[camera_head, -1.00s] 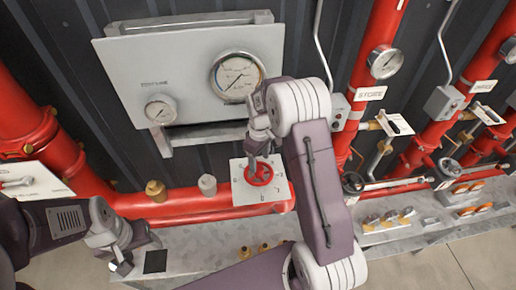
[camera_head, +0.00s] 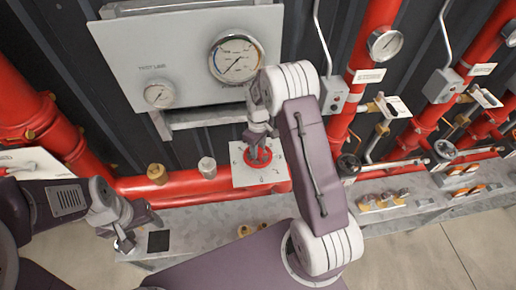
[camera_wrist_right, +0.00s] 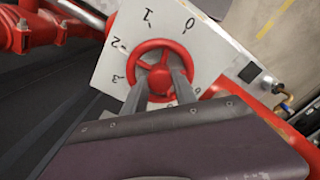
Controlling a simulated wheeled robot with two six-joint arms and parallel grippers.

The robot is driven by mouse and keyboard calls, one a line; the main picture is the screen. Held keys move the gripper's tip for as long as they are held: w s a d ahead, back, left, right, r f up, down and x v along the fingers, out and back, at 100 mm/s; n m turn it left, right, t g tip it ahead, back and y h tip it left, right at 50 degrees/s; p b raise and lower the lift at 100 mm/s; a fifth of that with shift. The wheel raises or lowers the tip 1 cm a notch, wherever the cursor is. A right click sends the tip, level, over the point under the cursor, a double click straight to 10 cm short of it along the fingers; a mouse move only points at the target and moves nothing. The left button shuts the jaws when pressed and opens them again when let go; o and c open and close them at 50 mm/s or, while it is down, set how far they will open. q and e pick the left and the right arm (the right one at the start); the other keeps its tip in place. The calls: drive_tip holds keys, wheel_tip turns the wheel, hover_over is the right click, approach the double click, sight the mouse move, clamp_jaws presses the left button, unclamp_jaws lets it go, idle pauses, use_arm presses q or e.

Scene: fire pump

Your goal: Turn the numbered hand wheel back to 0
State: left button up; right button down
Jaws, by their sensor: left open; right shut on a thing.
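The red hand wheel (camera_head: 257,158) sits in front of a white numbered plate (camera_head: 241,176) on the red pipe. In the right wrist view, the hand wheel (camera_wrist_right: 148,60) shows spokes and a hub, and the plate (camera_wrist_right: 160,24) shows the marks 0, 1, 2 and 3 around it. My left gripper (camera_head: 123,243) is open and empty at the lower left, away from the wheel.
A grey gauge panel (camera_head: 190,60) with a large gauge (camera_head: 236,57) and a small gauge (camera_head: 159,95) stands above the wheel. A brass cap (camera_head: 157,174) and a grey cap (camera_head: 207,167) stick up from the pipe left of the plate. Valves and red pipes fill the right.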

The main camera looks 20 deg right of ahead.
drive_tip(key=m, duration=0.3)
drive_tip(key=shift+r+m, duration=0.1)
drive_tip(key=shift+m, duration=0.3)
drive_tip(key=m, duration=0.4)
drive_tip(key=shift+w+p, duration=0.1)
drive_tip(key=shift+p, duration=0.2)
drive_tip(key=m, duration=0.5)
drive_tip(key=shift+m, duration=0.3)
drive_tip(key=m, duration=0.2)
drive_tip(key=shift+a+m, duration=0.1)
drive_tip(key=shift+m, duration=0.3)
